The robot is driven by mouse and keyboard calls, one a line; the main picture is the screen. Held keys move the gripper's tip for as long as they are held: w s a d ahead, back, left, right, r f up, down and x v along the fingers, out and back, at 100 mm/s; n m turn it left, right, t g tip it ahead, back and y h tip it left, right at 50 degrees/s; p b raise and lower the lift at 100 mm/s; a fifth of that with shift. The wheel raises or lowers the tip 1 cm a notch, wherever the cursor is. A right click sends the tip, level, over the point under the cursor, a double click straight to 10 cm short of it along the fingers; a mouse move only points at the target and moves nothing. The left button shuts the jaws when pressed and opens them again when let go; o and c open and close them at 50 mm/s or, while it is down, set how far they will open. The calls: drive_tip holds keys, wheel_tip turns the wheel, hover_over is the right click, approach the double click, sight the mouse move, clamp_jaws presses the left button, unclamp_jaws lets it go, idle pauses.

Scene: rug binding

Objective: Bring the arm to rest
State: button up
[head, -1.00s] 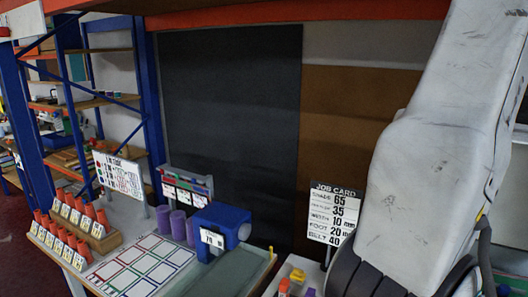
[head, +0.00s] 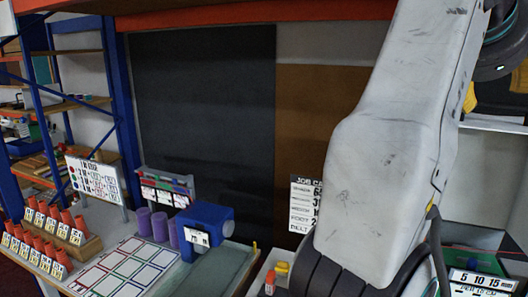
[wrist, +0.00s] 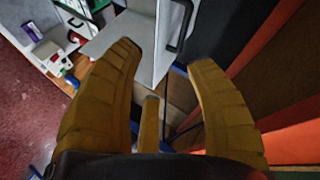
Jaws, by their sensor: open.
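My arm's pale grey link (head: 390,140) rises through the right side of the head view, from a dark ribbed joint at the bottom to the top edge. A dark wrist part of mine shows at the top right. In the wrist view my gripper (wrist: 165,55) has its two yellow fingers spread wide. Nothing is held between them. A white panel or cabinet with a dark handle (wrist: 180,28) shows beyond the fingers; its distance is hard to tell.
The bench holds orange spools (head: 48,222), a gridded board (head: 125,266), purple cylinders (head: 160,227) and a blue box-shaped device (head: 204,222). My arm partly covers a job card (head: 302,205). A numbered sign (head: 482,282) stands lower right. A blue-framed shelf (head: 120,90) stands left.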

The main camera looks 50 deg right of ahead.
drive_tip(key=d+f+n+y, duration=0.2)
drive_tip(key=d+f+n, duration=0.65)
drive_tip(key=f, duration=0.25)
drive_tip(key=w+a+f+n+t+y, duration=0.1)
drive_tip(key=w+a+f+n+y, duration=0.15)
drive_tip(key=f, duration=0.55)
drive_tip(key=w+a+f+n+t+y, duration=0.15)
drive_tip(key=w+f, duration=0.25)
drive_tip(key=f, duration=0.5)
drive_tip(key=w+a+f+n+y+b, duration=0.1)
drive_tip(key=w+a+f+n, duration=0.2)
drive_tip(key=w+a+f, duration=0.45)
drive_tip(key=w+a+f+n+y+b, duration=0.15)
drive_tip(key=w+a+f+n, duration=0.25)
drive_tip(key=a+f, duration=0.55)
drive_tip(key=w+a+f+n+t+y+b, duration=0.1)
drive_tip(key=a+n, duration=0.4)
drive_tip(key=a, duration=0.6)
drive_tip(key=w+a+f+n+t+y+b, duration=0.1)
drive_tip(key=w+a+n+t+y, duration=0.1)
drive_tip(key=a+n, duration=0.4)
drive_tip(key=a, duration=0.5)
drive_tip(key=shift+a+f+y, duration=0.2)
drive_tip(key=shift+a+y, duration=0.15)
drive_tip(key=shift+a, duration=0.05)
